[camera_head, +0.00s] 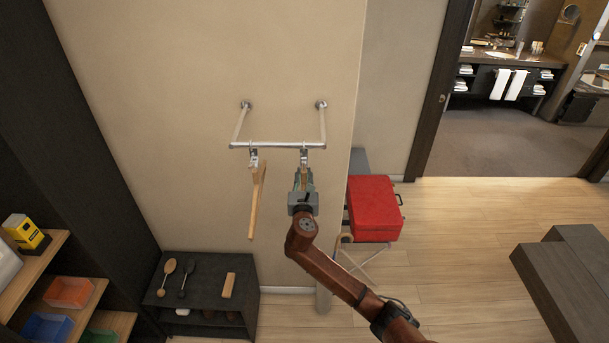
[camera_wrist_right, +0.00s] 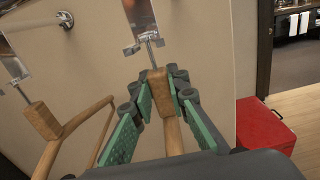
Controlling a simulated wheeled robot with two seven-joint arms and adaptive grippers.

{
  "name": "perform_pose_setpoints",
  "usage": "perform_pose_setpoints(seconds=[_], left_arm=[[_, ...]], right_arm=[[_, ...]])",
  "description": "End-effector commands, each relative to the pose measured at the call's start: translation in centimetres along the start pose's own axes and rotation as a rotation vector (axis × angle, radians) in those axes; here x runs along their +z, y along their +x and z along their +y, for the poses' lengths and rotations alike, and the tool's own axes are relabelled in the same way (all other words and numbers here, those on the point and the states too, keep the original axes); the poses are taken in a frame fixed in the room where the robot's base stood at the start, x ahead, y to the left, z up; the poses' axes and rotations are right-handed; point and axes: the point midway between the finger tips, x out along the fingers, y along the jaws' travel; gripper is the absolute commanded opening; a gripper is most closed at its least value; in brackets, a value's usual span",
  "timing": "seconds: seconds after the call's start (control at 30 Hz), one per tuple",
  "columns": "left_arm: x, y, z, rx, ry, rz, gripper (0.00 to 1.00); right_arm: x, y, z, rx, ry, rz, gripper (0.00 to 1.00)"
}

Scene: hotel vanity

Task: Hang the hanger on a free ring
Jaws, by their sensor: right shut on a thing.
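A metal rail (camera_head: 272,146) on two wall arms carries two hanging ring fittings. A wooden hanger (camera_head: 257,205) hangs from the left ring (camera_head: 254,154); it also shows in the right wrist view (camera_wrist_right: 42,122). My right gripper (camera_head: 303,184) is just below the right ring (camera_head: 304,156). In the right wrist view its green-padded fingers (camera_wrist_right: 157,92) are shut on the wooden neck of another hanger (camera_wrist_right: 158,88). A thin metal pin rises from this neck to the right ring's fitting (camera_wrist_right: 146,43). I cannot tell whether the pin is seated in it. My left gripper is out of view.
A dark low cabinet (camera_head: 210,275) with brushes stands below left, and shelves with bins (camera_head: 68,292) are at far left. A red suitcase (camera_head: 375,208) on a folding stand is at right, past the wall edge. The air in front of the rail is otherwise clear.

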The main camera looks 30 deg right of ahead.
Motion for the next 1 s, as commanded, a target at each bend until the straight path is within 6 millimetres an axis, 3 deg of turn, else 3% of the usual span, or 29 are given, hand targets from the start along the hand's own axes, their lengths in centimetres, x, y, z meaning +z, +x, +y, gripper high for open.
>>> perform_pose_setpoints(seconds=[0.33,0.67,0.77,1.0], left_arm=[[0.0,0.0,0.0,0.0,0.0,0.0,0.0],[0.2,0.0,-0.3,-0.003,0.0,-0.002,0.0],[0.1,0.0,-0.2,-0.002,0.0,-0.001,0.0],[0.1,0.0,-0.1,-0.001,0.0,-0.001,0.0]], right_arm=[[0.1,0.0,0.0,0.0,0.0,-0.001,0.35],[0.0,-0.4,0.0,0.001,0.0,0.0,0.35],[-0.1,-1.5,0.0,0.001,0.0,0.001,0.35],[-0.1,-6.5,0.0,0.002,0.001,0.001,0.35]])
